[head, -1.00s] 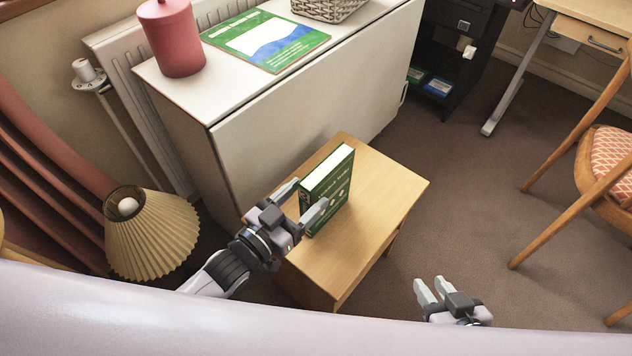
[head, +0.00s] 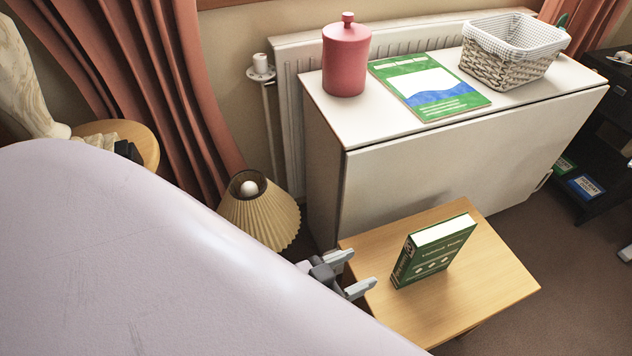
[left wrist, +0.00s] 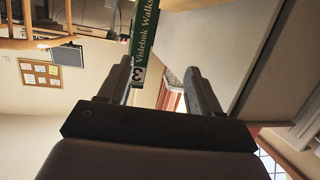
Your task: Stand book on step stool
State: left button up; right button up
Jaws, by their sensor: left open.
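A green book (head: 432,251) with white pages stands upright on the wooden step stool (head: 492,283) in the head view. My left gripper (head: 358,273) is open and empty at the stool's left edge, a short gap to the left of the book. In the left wrist view, the book's green spine (left wrist: 144,40) shows beyond the open fingers of my left gripper (left wrist: 166,88), apart from them. My right gripper is not in view. My own pale body hides the lower left of the head view and most of the left arm.
A white cabinet (head: 425,171) stands behind the stool, with a red canister (head: 346,60), a green-and-blue booklet (head: 428,87) and a wicker basket (head: 510,52) on top. A pleated lamp (head: 262,214) stands left of the stool. Carpet right of the stool is clear.

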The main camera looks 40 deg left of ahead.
pick_arm(q)
jog(key=s+a+f+n+g+y, duration=0.2)
jog(key=s+a+f+g+y, duration=0.1)
jog(key=s+a, duration=0.2)
jog(key=shift+s+g+y, duration=0.3)
jog(key=shift+s, duration=0.2)
notch_tip(320, 180, up, 15)
jog(key=a+p, duration=0.1)
jog(key=p, duration=1.7)
jog(key=shift+s+a+r, duration=0.2)
jog(key=shift+s+a, duration=0.1)
jog(key=shift+s, duration=0.1)
jog(key=c, duration=0.4)
jog(key=shift+s+y, duration=0.1)
jog(key=shift+y, duration=0.2)
